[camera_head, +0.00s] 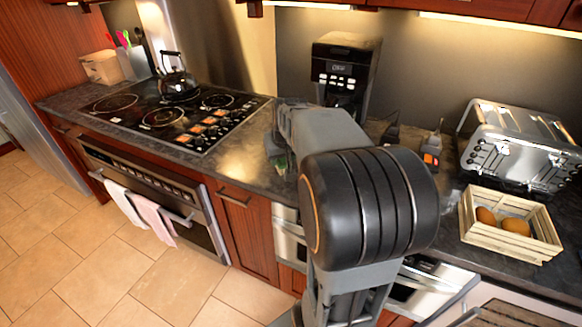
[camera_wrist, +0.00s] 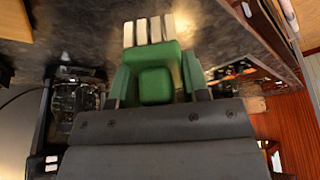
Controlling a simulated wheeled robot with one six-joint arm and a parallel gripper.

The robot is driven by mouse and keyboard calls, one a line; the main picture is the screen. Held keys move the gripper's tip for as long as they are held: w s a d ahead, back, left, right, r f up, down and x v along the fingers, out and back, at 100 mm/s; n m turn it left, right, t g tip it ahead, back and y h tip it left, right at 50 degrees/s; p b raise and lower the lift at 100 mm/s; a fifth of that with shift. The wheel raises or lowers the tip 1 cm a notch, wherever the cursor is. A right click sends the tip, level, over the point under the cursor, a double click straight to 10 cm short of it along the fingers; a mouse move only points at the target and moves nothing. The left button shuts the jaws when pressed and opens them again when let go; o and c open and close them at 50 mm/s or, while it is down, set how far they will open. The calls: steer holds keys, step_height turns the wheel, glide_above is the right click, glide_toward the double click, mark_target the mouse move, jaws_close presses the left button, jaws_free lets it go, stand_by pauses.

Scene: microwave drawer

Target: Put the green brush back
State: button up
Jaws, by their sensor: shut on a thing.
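In the wrist view the green brush (camera_wrist: 155,85) has a green body and a row of white bristle-like blocks (camera_wrist: 148,30) at its far end. My gripper (camera_wrist: 158,72) is shut on the green body, with one finger on each side. The brush is over the dark countertop; I cannot tell whether it touches it. In the head view my arm hides most of my gripper and the brush. A holder (camera_head: 135,62) with several coloured utensils stands at the back left, beyond the stove.
The stove (camera_head: 165,112) with a black kettle (camera_head: 174,82) is on the left. A coffee maker (camera_head: 344,72) stands behind my arm. A metal toaster (camera_head: 518,145) and a wooden crate (camera_head: 508,243) with brown round things are on the right. Some counter left of my arm is clear.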

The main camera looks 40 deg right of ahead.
steer(key=w+d+f, duration=0.1)
steer(key=d+f, duration=0.1)
steer(key=w+d+f, duration=0.1)
steer(key=f, duration=0.1)
steer(key=w+d+f, duration=0.1)
steer(key=d+f, duration=0.1)
steer(key=shift+w+d, duration=0.1)
steer(key=shift+d, duration=0.2)
steer(key=shift+w+d+f+p, duration=0.15)
steer(key=shift+d+f+p, duration=0.15)
steer(key=shift+f, duration=1.7)
steer(key=shift+f, duration=0.15)
steer(key=o, duration=0.9)
